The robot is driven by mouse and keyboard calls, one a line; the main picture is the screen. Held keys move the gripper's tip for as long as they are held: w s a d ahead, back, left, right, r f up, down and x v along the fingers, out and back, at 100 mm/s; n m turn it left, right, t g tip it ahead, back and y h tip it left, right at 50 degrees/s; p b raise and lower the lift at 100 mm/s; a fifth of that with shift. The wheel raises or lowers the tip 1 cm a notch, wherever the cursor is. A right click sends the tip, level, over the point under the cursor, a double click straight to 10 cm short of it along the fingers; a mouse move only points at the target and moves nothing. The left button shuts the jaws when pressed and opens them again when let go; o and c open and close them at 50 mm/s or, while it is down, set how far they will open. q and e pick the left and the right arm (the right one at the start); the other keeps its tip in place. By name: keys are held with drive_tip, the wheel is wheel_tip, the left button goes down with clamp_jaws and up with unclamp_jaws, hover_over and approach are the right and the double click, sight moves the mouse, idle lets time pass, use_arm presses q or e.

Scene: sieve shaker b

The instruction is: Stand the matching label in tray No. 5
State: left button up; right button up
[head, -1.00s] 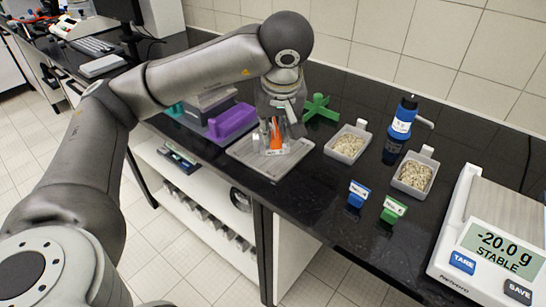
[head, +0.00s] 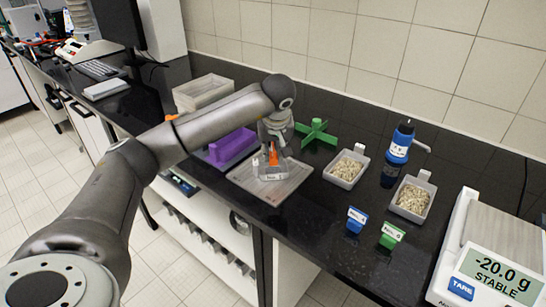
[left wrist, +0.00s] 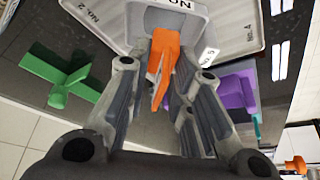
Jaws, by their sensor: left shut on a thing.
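My left gripper (head: 272,150) is shut on an orange piece (head: 273,158) over the grey mat; the orange piece also shows between the fingers in the left wrist view (left wrist: 163,58). A small whitish tray (head: 273,178), with partly legible lettering on its front, is directly below. The orange piece overlaps it; I cannot tell whether they touch. A blue label (head: 356,219) and a green label (head: 391,235) stand on the counter at the right. My right gripper is out of view.
The grey mat (head: 296,178) lies under the gripper. A green cross-shaped piece (head: 316,133) and purple block (head: 232,147) are nearby. Two grain trays (head: 344,182) (head: 408,212), a blue bottle (head: 399,150) and a balance (head: 490,265) stand right. A pale crate (head: 203,92) is behind.

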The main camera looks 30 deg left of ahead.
sight(273, 159)
use_arm(q)
drive_tip(key=p+x, duration=0.1)
drive_tip(key=x, duration=0.2)
drive_tip(key=shift+s+d+f, duration=0.15)
drive_tip(key=shift+d, duration=0.05)
drive_tip(key=shift+f, duration=0.45)
drive_tip(key=o, duration=0.5)
drive_tip(key=shift+f, duration=0.1)
